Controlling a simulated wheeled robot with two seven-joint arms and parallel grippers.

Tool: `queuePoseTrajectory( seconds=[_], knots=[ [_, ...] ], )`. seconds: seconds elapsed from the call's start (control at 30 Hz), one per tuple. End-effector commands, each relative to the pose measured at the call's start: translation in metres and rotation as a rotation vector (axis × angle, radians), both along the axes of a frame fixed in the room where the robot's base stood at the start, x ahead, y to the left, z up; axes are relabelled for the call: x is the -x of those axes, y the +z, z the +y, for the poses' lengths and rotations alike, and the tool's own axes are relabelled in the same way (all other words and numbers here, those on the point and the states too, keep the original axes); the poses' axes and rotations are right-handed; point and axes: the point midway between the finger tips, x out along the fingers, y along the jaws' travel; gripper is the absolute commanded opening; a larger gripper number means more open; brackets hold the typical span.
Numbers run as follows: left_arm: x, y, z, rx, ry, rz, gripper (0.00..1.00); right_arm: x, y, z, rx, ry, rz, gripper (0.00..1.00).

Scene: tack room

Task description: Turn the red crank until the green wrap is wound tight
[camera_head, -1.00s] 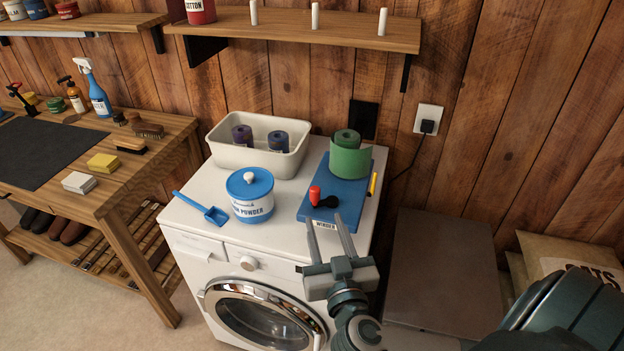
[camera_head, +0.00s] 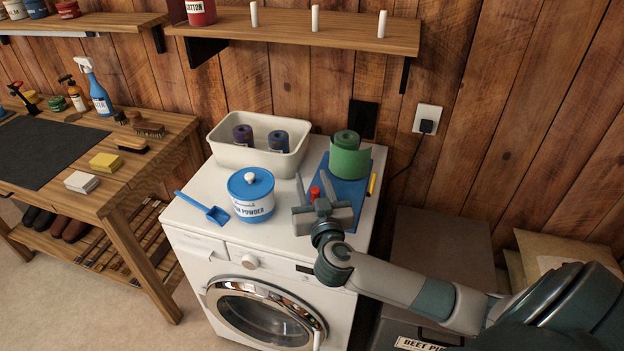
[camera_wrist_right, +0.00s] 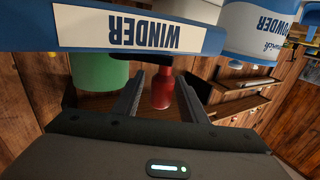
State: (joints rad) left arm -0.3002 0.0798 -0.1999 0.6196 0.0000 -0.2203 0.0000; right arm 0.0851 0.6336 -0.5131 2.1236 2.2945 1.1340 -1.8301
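The blue winder board (camera_head: 348,190) lies on top of the white washing machine, with the green wrap (camera_head: 350,160) standing rolled at its back and a loose outer turn showing. The red crank knob (camera_head: 314,193) is near the board's front left; the crank's black part is hidden behind my gripper. My right gripper (camera_head: 312,177) is open over the front of the board. In the right wrist view, its two fingers (camera_wrist_right: 160,85) stand on either side of the red knob (camera_wrist_right: 162,92), with gaps visible. The green wrap (camera_wrist_right: 98,72) shows left of them. My left gripper is out of view.
The blue-lidded powder tub (camera_head: 251,200) and blue scoop (camera_head: 203,208) sit left of the winder. A white bin (camera_head: 225,155) with two dark rolls stands behind. A yellow piece (camera_head: 373,184) is at the board's right edge. A shelf (camera_head: 300,30) overhangs the wall.

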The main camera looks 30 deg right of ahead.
Motion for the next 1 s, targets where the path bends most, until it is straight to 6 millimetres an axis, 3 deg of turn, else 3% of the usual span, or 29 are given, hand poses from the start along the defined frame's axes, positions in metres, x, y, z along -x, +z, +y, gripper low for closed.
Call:
queuePoseTrajectory(
  seconds=[0.37,0.53,0.57,1.0],
  knots=[
    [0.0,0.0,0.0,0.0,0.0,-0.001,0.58,-0.004,0.0,-0.002,-0.001,0.0,0.0,0.39],
    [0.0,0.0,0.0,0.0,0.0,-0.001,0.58,-0.004,0.0,-0.002,-0.001,0.0,0.0,0.03],
    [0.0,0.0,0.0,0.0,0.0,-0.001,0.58,-0.004,0.0,-0.002,-0.001,0.0,0.001,0.0],
    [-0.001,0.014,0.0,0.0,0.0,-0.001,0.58,-0.005,0.002,-0.003,-0.004,-0.041,0.001,0.0]
  ],
)
